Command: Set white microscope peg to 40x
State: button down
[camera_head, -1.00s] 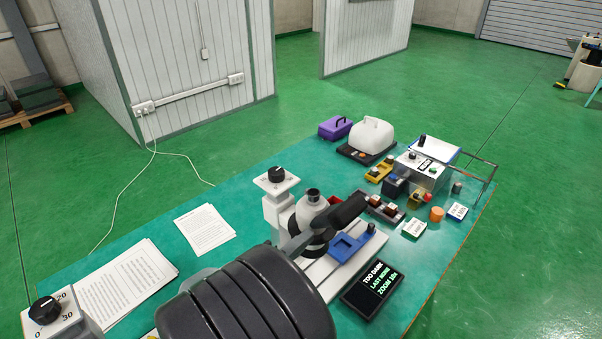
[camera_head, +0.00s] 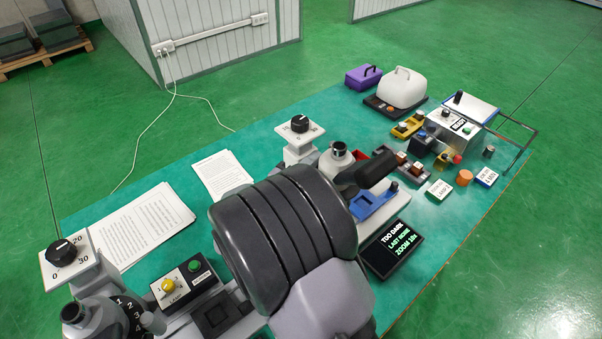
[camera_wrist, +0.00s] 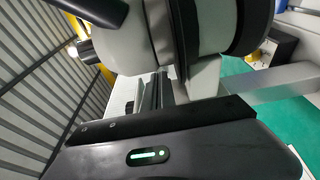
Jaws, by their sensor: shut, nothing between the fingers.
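The white microscope stands mid-table in the head view. Its eyepiece (camera_head: 338,150) and its top plate with a black knob (camera_head: 299,124) show. Its ring and peg are hidden behind my dark ribbed arm. A black display (camera_head: 393,246) in front reads TOO DARK, LAST NONE, ZOOM 10x. In the wrist view a pale barrel with black bands (camera_wrist: 205,35), seemingly the microscope's, fills the top, very close to my gripper (camera_wrist: 155,95). My gripper is shut and empty. I cannot tell whether it touches the barrel, and no peg can be made out.
A grey microscope (camera_head: 100,318) with a numbered black ring stands at the lower left, beside a box with yellow and green knobs (camera_head: 185,285). Papers (camera_head: 140,225) lie behind it. A blue fixture (camera_head: 378,205) sits right of my arm. Small parts crowd the right.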

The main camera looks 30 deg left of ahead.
jog(key=shift+w, duration=1.35)
jog(key=h, duration=0.1)
jog(key=m+h+b, duration=0.1)
jog(key=w+b, duration=0.1)
jog(key=shift+d+f+m+h, duration=0.15)
jog(key=shift+d+m+h, duration=0.1)
jog(key=shift+m+h, duration=0.15)
jog(key=shift+w+d+m+g+h+b, duration=0.25)
jog(key=shift+m+g+h+b, duration=0.25)
jog(key=shift+h, duration=0.4)
jog(key=shift+r, duration=0.2)
